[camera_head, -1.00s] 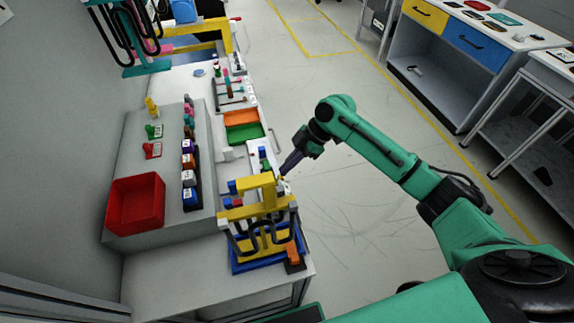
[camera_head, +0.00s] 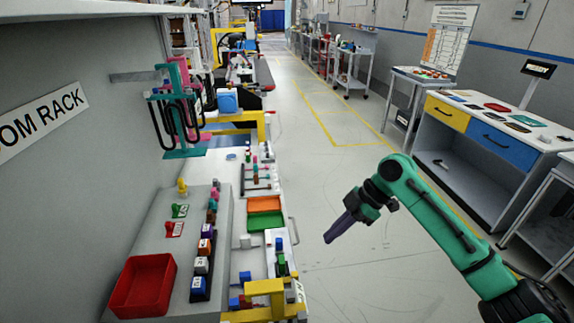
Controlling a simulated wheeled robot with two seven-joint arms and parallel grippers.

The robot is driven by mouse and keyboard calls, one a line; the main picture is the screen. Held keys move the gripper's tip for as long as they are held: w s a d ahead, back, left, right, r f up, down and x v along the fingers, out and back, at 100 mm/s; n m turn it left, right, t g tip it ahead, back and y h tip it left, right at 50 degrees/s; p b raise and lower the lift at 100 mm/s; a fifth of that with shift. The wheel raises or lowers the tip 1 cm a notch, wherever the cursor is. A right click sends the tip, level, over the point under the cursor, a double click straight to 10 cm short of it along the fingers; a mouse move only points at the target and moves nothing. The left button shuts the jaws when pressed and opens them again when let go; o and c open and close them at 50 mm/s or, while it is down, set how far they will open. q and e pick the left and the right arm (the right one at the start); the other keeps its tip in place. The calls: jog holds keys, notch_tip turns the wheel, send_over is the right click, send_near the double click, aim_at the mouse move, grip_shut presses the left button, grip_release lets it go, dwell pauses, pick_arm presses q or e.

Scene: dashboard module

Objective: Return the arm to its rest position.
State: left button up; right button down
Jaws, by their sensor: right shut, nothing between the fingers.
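My right arm is green and comes in from the lower right. My right gripper (camera_head: 330,238) has dark purple fingers that are shut with nothing between them. It hangs over the open floor, to the right of the workbench and apart from it. My left gripper and left arm are not in view.
The workbench (camera_head: 228,258) on the left carries a red tray (camera_head: 144,284), an orange tray (camera_head: 264,204), a green tray (camera_head: 266,221), and a yellow fixture (camera_head: 266,288) at the front. A cabinet with a blue drawer (camera_head: 492,144) stands at right. Floor between is clear.

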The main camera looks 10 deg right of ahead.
jog(key=w+d+f+m+t+h, duration=0.1)
jog(key=w+d+f+m+t, duration=0.3)
jog(key=f, duration=0.7)
jog(key=s+d+f+m+g+h, duration=0.1)
jog(key=d+f+m, duration=0.1)
jog(key=f+m, duration=0.65)
jog(key=s+d+f+h, duration=0.1)
jog(key=s+d+f, duration=0.15)
jog(key=f, duration=0.45)
jog(key=s+d+f+h, duration=0.1)
jog(key=s+f, duration=0.2)
jog(key=f, duration=0.4)
jog(key=s+d+f+m+h, duration=0.2)
jog(key=s+f+m+h, duration=0.1)
jog(key=s+f, duration=1)
jog(key=s+a+f+g, duration=0.1)
jog(key=s+f, duration=0.1)
jog(key=s, duration=0.9)
jog(key=s+a+f+g, duration=0.1)
jog(key=s+a+f, duration=0.1)
jog(key=s, duration=0.9)
jog(key=shift+s+a+f, duration=0.25)
jog(key=shift+s+f, duration=0.05)
jog(key=shift+f, duration=0.45)
